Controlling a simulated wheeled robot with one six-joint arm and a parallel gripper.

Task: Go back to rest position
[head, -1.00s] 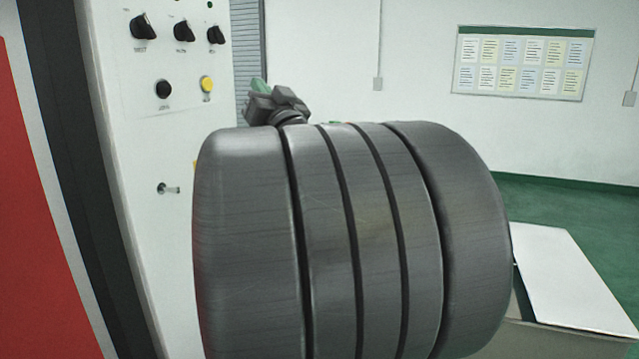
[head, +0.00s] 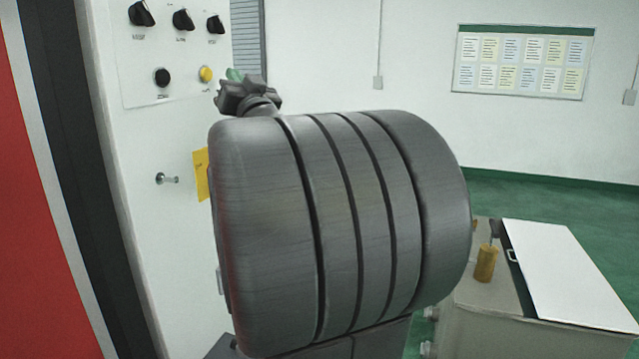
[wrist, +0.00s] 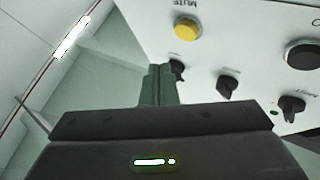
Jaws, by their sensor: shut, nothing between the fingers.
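My gripper (head: 236,74) shows in the head view just above the large dark grey link of my arm, in front of the white control panel (head: 140,90). Its greenish fingertips point up and away. In the wrist view the fingers of my gripper (wrist: 160,84) are together, with nothing between them. They stand close to the panel's yellow MUTE button (wrist: 187,28) and black knobs in that picture; I cannot tell the exact gap. My arm link hides the middle of the head view.
A yellow tag (head: 201,175) and a small metal peg (head: 167,179) are on the panel. At right stands a low cabinet (head: 480,325) with a yellow cylinder (head: 486,263) and a white board (head: 565,270). Green floor (head: 570,205) lies open behind. A notice board (head: 523,62) hangs on the wall.

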